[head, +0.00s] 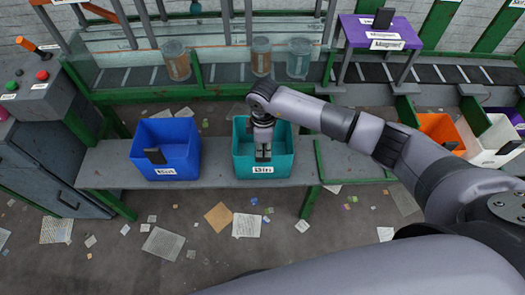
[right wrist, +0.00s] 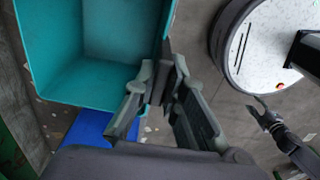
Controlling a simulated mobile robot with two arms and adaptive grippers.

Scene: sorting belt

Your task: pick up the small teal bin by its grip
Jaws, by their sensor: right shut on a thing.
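The teal bin (head: 281,166) stands on the grey bench in the head view, with a white label on its front. My right gripper (head: 263,158) reaches down at its front wall, where the grip is mostly hidden behind the fingers. In the right wrist view the teal bin (right wrist: 88,88) fills the upper left and looks empty. There my right gripper (right wrist: 168,70) is shut on the bin's dark grip at the wall. A dark arm end, apparently my left gripper (right wrist: 266,118), shows small at the right, its jaws unclear.
A blue bin (head: 182,137) with a dark grip stands left on the bench (head: 108,165). Orange (head: 437,128) and white (head: 496,135) bins stand at the right. Clear cups (head: 175,60) stand behind. Papers litter the floor. Bare bench lies between the blue and teal bins.

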